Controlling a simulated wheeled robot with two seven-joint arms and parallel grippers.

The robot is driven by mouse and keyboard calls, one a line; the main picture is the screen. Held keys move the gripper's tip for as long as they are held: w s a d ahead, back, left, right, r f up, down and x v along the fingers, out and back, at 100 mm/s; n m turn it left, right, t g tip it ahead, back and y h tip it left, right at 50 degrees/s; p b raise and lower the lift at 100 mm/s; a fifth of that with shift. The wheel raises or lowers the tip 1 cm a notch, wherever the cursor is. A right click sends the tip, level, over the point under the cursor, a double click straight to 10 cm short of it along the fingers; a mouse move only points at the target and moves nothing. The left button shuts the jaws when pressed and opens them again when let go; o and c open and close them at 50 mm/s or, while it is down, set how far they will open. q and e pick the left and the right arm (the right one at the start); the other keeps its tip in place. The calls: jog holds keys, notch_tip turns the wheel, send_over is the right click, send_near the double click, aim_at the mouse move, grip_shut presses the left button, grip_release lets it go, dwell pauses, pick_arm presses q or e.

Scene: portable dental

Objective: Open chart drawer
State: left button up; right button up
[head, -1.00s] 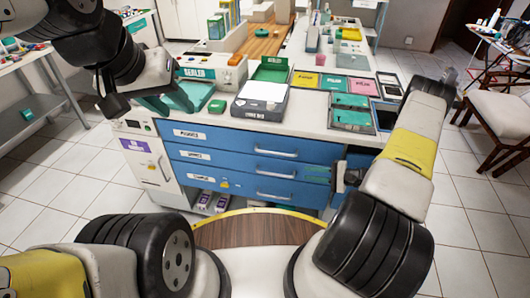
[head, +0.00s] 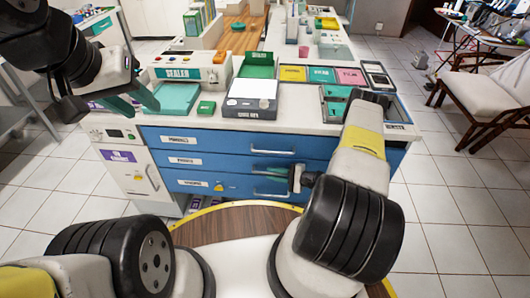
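A blue drawer unit with three stacked drawers stands under the white counter: a top drawer (head: 215,141), a middle drawer (head: 222,164) and a bottom drawer (head: 235,185). All look closed. Their white labels are too small to read surely, so I cannot tell which is the chart drawer. My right gripper (head: 268,172) is at the middle drawer's handle, its green fingers covering most of it. I cannot tell if they grip it. The top handle (head: 274,152) and bottom handle (head: 270,196) show clear. My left gripper (head: 133,103) is open and empty above the counter's left end.
On the counter are a teal tray (head: 176,98), a small green box (head: 206,107), a sealer machine (head: 190,68) and an open dark box (head: 251,101). A white cabinet (head: 135,170) adjoins the drawers on the left. A chair (head: 490,85) stands far right.

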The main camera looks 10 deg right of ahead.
jog(key=shift+w+a, duration=0.2)
jog(key=shift+a, duration=0.05)
grip_shut()
dwell(1.4)
